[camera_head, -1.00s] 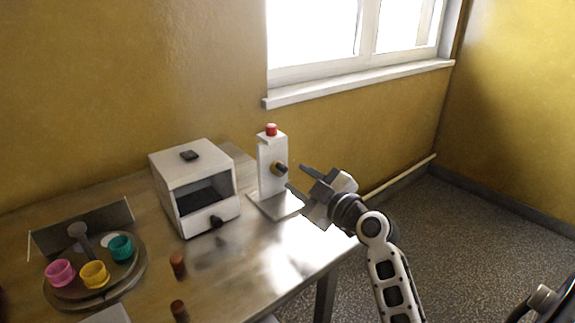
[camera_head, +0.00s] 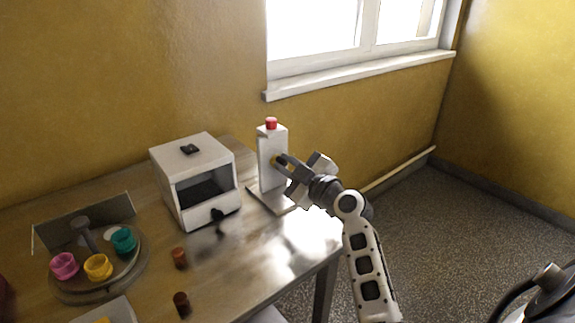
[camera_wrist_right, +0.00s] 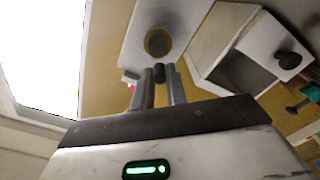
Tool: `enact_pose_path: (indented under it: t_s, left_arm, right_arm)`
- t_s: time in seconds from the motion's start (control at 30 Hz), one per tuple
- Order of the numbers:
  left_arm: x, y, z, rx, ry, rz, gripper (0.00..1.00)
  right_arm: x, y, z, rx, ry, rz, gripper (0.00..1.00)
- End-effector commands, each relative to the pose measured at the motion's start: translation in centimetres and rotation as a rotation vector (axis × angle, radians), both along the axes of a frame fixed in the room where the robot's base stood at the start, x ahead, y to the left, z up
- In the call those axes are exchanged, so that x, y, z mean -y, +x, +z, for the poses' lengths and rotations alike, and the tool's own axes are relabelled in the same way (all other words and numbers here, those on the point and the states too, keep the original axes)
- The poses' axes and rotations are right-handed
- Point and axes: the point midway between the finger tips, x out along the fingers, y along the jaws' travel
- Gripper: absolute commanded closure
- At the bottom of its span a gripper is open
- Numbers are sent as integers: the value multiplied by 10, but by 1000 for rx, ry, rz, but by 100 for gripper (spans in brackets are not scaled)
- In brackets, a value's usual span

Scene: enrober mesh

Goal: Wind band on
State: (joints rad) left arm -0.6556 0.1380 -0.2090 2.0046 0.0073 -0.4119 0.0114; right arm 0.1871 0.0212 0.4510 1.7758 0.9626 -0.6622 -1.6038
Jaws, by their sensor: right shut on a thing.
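A white upright stand (camera_head: 266,150) with a red button (camera_head: 271,123) on top stands at the table's right end. A round brass disc (camera_wrist_right: 157,42) on its face carries a small dark knob (camera_wrist_right: 159,74), both seen in the right wrist view. My right gripper (camera_head: 281,163) reaches in from the right. In the right wrist view its two fingers (camera_wrist_right: 160,86) are shut on the dark knob. The fingers hide most of the disc in the head view. My left gripper is not in view.
A white open-fronted box (camera_head: 196,182) with a dark handle stands left of the stand. A round tray (camera_head: 72,295) bears pink, yellow and teal cups. Two small brown cylinders (camera_head: 180,258) stand near the front. Bare table lies between.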

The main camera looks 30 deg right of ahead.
Motion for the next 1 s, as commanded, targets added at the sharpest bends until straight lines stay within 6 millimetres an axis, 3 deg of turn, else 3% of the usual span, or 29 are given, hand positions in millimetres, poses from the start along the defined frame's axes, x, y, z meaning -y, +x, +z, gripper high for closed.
enact_pose_path:
  t_s: [0.67, 1.0]
  left_arm:
    - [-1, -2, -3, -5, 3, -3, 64]
    - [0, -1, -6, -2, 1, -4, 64]
  right_arm:
    - [2, 0, 0, -4, 32, -1, 100]
    - [6, 0, 1, -17, 191, 0, 100]
